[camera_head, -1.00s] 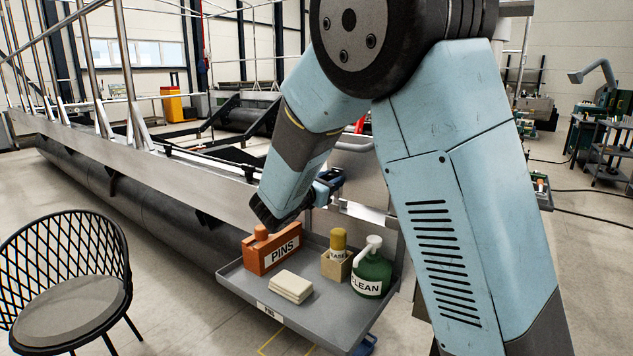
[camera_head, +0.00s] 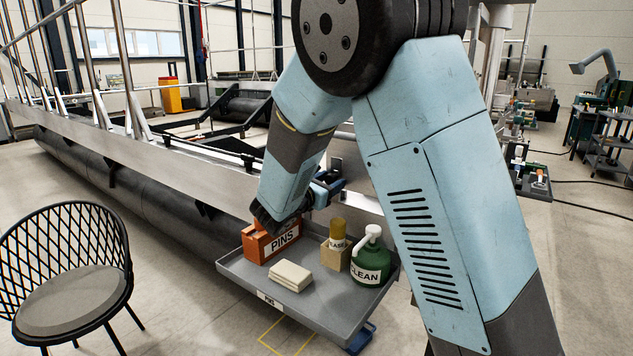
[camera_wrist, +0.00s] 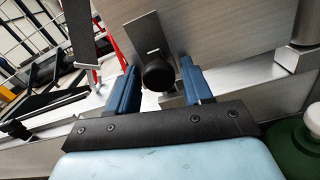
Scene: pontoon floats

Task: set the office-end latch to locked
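In the wrist view a black round knob (camera_wrist: 157,72) stands out in front of a small upright metal plate (camera_wrist: 146,32), apparently the latch. My gripper (camera_wrist: 158,66) has its two blue fingers spread, one on each side of the knob. The right finger is slightly apart from the knob; I cannot tell whether the left finger touches it. In the head view my gripper (camera_head: 326,187) is at the metal side of the pontoon walkway (camera_head: 220,180), above and behind the grey tray. The knob is not clear there, and no locked mark is readable.
A black chair (camera_head: 65,265) stands at left. Floor between chair and tray is clear.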

